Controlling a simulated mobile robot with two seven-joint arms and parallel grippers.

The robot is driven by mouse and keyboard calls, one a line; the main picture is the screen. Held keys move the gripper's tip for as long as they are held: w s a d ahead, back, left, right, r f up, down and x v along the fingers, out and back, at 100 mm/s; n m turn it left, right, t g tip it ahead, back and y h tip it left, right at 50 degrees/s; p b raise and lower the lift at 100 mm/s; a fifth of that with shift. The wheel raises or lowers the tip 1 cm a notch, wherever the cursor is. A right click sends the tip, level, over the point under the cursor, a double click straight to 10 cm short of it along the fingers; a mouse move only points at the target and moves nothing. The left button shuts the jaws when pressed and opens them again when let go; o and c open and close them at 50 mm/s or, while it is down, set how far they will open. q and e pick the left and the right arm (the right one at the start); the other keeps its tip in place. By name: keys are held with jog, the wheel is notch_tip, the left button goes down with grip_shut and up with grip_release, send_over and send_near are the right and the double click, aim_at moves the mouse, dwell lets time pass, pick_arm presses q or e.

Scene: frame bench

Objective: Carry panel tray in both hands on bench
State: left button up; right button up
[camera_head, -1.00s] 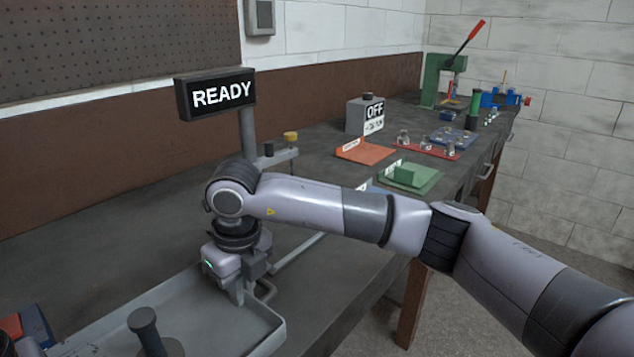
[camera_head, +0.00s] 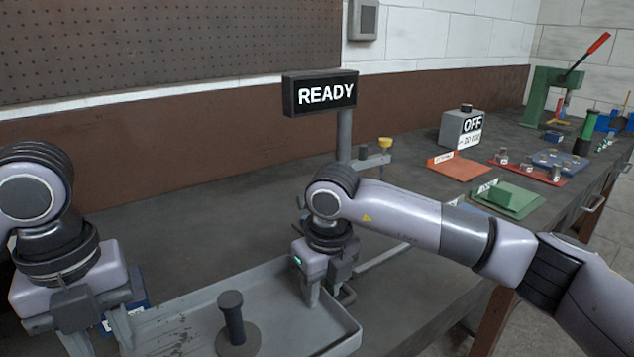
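The panel tray (camera_head: 283,271) is a shallow grey tray with raised walls, lying low in the front of the head view. A dark upright peg on a round base (camera_head: 234,325) stands in it. My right gripper (camera_head: 328,295) points down at the tray's right end wall, beside a small loop handle (camera_head: 348,296); one finger shows inside the wall, and whether it grips is unclear. My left gripper (camera_head: 98,343) points down at the tray's left end, fingers visibly apart. Its tips and the tray's near side are cut off or hidden.
A READY sign (camera_head: 320,93) on a post stands behind the tray. Right along the bench (camera_head: 200,225) are an OFF box (camera_head: 460,128), an orange plate (camera_head: 459,167), a green plate (camera_head: 511,203) and a green lever press (camera_head: 543,92). A blue item (camera_head: 137,292) is partly hidden behind my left gripper.

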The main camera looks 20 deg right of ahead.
jog(key=shift+r, duration=0.15)
pick_arm(q)
notch_tip(320, 180, up, 4)
jog(key=shift+f, duration=0.2)
pick_arm(e)
notch_tip(320, 180, up, 12)
jog(key=s, duration=0.1)
jog(key=shift+s+d+f, duration=0.2)
dwell(0.4)
